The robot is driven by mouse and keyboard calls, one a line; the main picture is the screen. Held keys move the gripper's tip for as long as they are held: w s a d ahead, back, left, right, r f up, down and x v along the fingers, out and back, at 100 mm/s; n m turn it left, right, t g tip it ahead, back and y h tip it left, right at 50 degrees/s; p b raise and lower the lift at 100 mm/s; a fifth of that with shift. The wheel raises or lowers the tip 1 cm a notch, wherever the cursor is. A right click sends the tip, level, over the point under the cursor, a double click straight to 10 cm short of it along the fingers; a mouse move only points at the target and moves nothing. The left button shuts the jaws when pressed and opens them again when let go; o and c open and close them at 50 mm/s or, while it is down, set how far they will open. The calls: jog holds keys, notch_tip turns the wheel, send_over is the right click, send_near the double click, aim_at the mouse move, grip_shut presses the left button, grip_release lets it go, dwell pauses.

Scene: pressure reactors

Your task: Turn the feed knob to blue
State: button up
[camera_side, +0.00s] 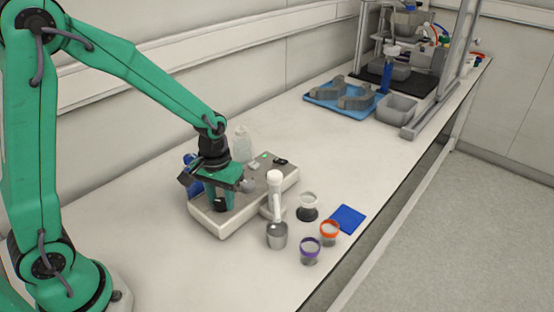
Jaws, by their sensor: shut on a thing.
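A low pale device box (225,223) sits on the bench in the side view, with a small green light and dark and pale parts on its top. My gripper (221,205) points down over the left part of this box. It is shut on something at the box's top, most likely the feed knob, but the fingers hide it. I cannot make out the knob's setting or a blue mark there. A blue object (193,187) shows partly behind my gripper; I cannot tell what it is.
A white upright cylinder (275,190), a metal cup (277,236), an orange-rimmed cup (329,232), a purple-rimmed cup (310,251) and a blue square (348,218) are at the box's right. A clear bottle (242,146) stands behind. The bench is clear toward the blue tray (322,97).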

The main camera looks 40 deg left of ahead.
aim_at(221, 200)
jog(key=n, duration=0.6)
jog(key=shift+r+n, duration=0.1)
jog(key=shift+n, duration=0.2)
dwell(0.4)
jog(key=o, duration=1)
jog(key=shift+r, duration=3.9)
